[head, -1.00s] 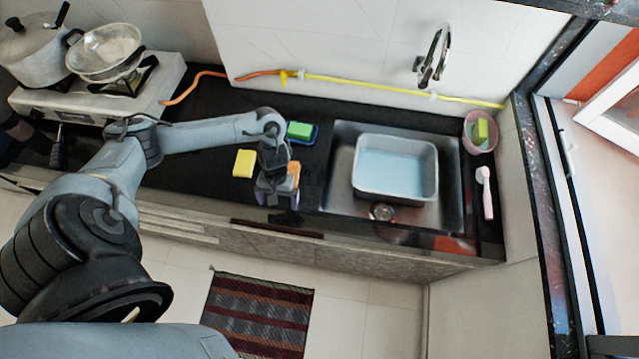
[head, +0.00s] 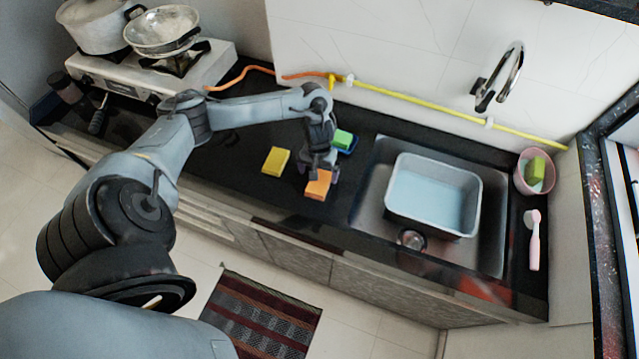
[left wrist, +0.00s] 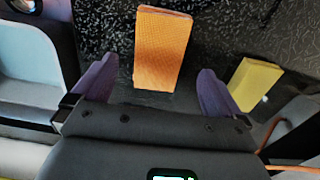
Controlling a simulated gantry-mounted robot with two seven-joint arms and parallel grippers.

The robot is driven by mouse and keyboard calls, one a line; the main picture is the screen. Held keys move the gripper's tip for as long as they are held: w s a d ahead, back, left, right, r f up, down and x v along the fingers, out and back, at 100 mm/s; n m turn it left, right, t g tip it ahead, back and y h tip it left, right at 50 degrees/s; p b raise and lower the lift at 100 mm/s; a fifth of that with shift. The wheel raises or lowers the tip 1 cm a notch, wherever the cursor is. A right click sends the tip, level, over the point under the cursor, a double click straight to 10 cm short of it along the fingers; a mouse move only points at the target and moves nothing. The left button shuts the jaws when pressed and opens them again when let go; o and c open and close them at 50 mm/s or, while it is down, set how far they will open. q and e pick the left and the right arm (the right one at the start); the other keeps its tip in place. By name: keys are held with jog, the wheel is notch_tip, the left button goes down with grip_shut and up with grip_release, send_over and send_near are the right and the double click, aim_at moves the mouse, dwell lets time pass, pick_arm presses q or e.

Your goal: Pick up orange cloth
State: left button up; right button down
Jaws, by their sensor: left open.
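The orange cloth (head: 318,186) is a flat rectangular block lying on the black counter, left of the sink. In the left wrist view the orange cloth (left wrist: 161,48) lies ahead of and between my fingertips, with counter visible on both sides of it. My left gripper (head: 318,172) is just behind the cloth in the head view. It also shows in the left wrist view (left wrist: 153,85), with its two purple fingers spread and nothing between them held. My right gripper is in neither view.
A yellow sponge (head: 276,161) lies left of the cloth. A green sponge (head: 343,139) on a blue piece sits behind my gripper. The sink (head: 372,205) with a grey basin (head: 481,205) is to the right. The counter's front edge runs close to the cloth.

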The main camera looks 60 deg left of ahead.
aim_at(319, 183)
pick_arm(q)
notch_tip(319, 183, down, 5)
jog(key=shift+d+r+b, duration=0.1)
jog(key=shift+d+b, duration=0.05)
jog(key=shift+b, duration=0.55)
jog(key=shift+c, duration=0.2)
jog(key=c, duration=1)
jog(key=shift+r, duration=0.1)
